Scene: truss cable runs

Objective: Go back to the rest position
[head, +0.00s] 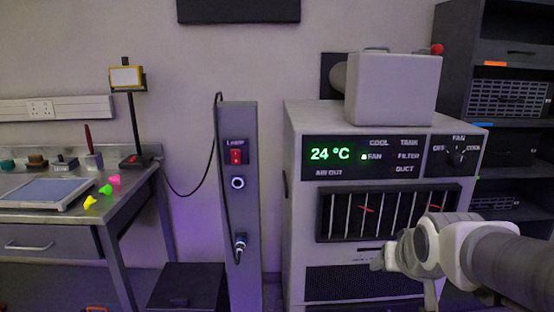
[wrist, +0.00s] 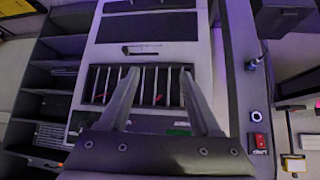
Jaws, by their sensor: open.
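My arm (head: 470,255) reaches in from the lower right of the head view, in front of the cooling unit (head: 293,190). My gripper (wrist: 160,82) shows in the wrist view with its two fingers apart and nothing between them. Behind the fingers is the unit's slatted vent (head: 388,211), which has small red pieces at its slats. In the head view my wrist hides part of the unit's lower right front, and the fingertips are hard to make out.
A grey post (head: 240,190) with a red switch (head: 236,157) and a cable stands left of the unit. A steel bench (head: 110,205) with a scale and small coloured pieces is at the left. Dark shelves (head: 505,185) stand at the right. A grey box (head: 393,90) sits on the unit.

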